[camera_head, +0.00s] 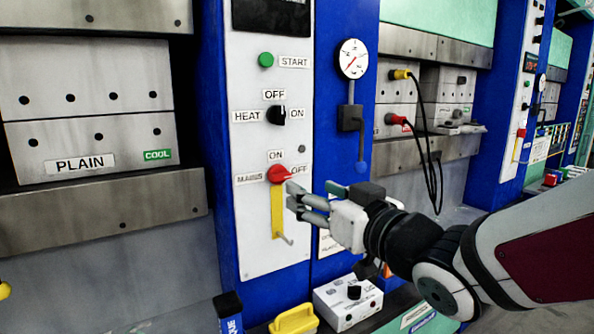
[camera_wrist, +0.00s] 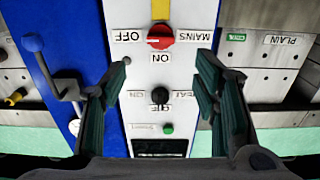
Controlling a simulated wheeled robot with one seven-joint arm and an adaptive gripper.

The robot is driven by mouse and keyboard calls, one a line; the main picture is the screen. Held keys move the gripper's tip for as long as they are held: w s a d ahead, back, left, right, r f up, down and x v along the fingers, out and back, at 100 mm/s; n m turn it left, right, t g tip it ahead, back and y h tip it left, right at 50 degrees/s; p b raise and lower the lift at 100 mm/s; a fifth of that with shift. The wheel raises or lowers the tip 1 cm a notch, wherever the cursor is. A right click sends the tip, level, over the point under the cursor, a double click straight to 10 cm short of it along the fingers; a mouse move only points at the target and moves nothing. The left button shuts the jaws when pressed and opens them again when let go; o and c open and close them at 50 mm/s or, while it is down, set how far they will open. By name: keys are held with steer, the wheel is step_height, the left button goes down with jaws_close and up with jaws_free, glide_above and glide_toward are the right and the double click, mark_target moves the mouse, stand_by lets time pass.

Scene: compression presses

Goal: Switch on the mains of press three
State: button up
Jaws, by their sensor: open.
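The red mains knob (camera_head: 281,174) sits low on the white control panel (camera_head: 262,225). Its pointer is turned to the right, toward the OFF label (camera_head: 300,169); the ON label (camera_head: 275,156) is above it. A yellow strip (camera_head: 278,213) hangs below it. My gripper (camera_head: 297,199) is open and empty, just right of and below the knob and apart from it. In the upside-down wrist view the knob (camera_wrist: 160,37) shows at the top, between and beyond the open fingers. No press number is readable.
Above the knob are the black heat switch (camera_head: 277,115) and green start button (camera_head: 266,60). A gauge (camera_head: 352,58) and a blue-tipped lever (camera_head: 360,140) are to the right. A white box (camera_head: 347,304) and a yellow handle (camera_head: 294,320) stand below the panel.

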mark_target(283, 176)
steer(key=x, duration=1.1)
steer(key=shift+s, duration=0.1)
steer(key=shift+c, duration=0.2)
steer(key=c, duration=1.1)
